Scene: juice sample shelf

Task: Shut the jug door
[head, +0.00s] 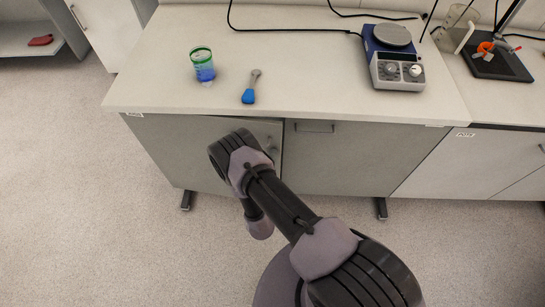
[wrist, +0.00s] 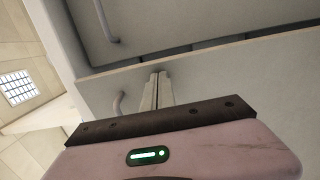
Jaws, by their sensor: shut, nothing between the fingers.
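My gripper hides behind my own arm in the head view. In the wrist view, my gripper (wrist: 158,88) shows two pale fingers together, with nothing between them. The fingertips are at or very near a grey cabinet front, beside a curved handle (wrist: 118,105); whether they touch is unclear. In the head view, a grey door (head: 160,140) with a handle (head: 271,147) is at the left under the bench, partly behind my arm.
A second grey front (head: 340,160) adjoins on the right. The bench top (head: 300,80) bears a green-and-blue cup (head: 203,66), a blue-ended tool (head: 249,95) and a hotplate (head: 395,60). A metal bench foot (head: 186,201) stands at left. The floor (head: 90,220) is clear there.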

